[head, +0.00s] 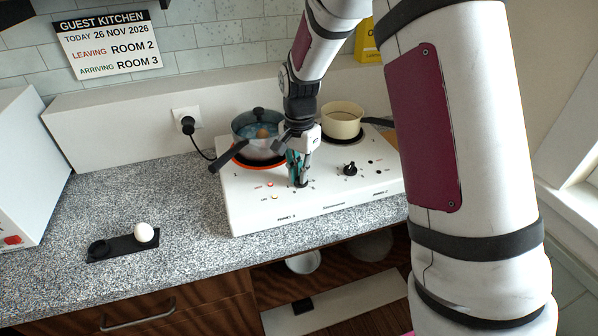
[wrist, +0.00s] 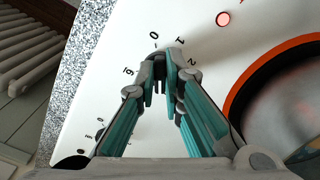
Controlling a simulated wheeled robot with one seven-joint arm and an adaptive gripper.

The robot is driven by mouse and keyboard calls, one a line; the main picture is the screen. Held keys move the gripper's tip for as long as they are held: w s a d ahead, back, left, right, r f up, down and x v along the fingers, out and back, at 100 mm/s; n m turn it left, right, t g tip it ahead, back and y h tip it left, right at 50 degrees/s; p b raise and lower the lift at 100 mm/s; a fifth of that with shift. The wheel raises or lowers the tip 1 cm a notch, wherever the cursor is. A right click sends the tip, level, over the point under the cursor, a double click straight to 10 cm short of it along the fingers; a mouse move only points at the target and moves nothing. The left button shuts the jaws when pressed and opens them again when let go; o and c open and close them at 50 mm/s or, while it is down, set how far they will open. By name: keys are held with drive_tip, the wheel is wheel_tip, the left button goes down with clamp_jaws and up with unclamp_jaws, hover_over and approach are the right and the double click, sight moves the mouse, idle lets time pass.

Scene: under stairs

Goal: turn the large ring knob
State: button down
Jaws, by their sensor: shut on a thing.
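The white two-ring hotplate (head: 330,200) stands on the speckled counter. My gripper (head: 299,177) points down at its front left and is shut on the left knob, beside the large ring. In the wrist view my gripper (wrist: 160,80) has both fingertips closed around this dark large ring knob (wrist: 157,55), which they mostly hide. Dial marks 0, 1, 2 and 6 show around it; the pointer's exact position cannot be told. The large ring (head: 243,163) has an orange rim under a lidded pan (head: 258,146). A red indicator light (wrist: 223,18) shows near the dial.
The second black knob (head: 350,169) is to the right. A cream pot (head: 342,122) stands on the rear right ring. The pan's dark handle (head: 229,157) sticks out front left. An egg (head: 144,232) sits in a black holder (head: 122,247) on the otherwise clear left counter.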

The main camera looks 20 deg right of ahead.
drive_tip(key=n, duration=0.5)
drive_tip(key=shift+d+n, duration=0.1)
drive_tip(key=shift+n, duration=0.2)
drive_tip(key=n, duration=0.4)
drive_tip(key=shift+s+d+n, duration=0.1)
drive_tip(key=shift+d+n, duration=0.05)
drive_tip(key=shift+n, duration=0.15)
drive_tip(key=n, duration=0.4)
drive_tip(key=shift+d+r+n, duration=0.1)
drive_tip(key=shift+n, duration=0.2)
drive_tip(key=n+p, duration=0.1)
drive_tip(key=n, duration=0.3)
drive_tip(key=shift+d, duration=0.1)
drive_tip(key=n, duration=0.6)
drive_tip(key=shift+p, duration=0.4)
drive_tip(key=n, duration=0.4)
drive_tip(key=shift+w+d+p, duration=0.1)
drive_tip(key=shift+w+p, duration=0.2)
drive_tip(key=shift+p, duration=0.05)
drive_tip(key=n, duration=0.5)
drive_tip(key=shift+w+p, duration=0.1)
drive_tip(key=shift+p, duration=0.2)
drive_tip(key=n, duration=0.4)
drive_tip(key=shift+w, duration=0.1)
drive_tip(key=shift+n, duration=0.3)
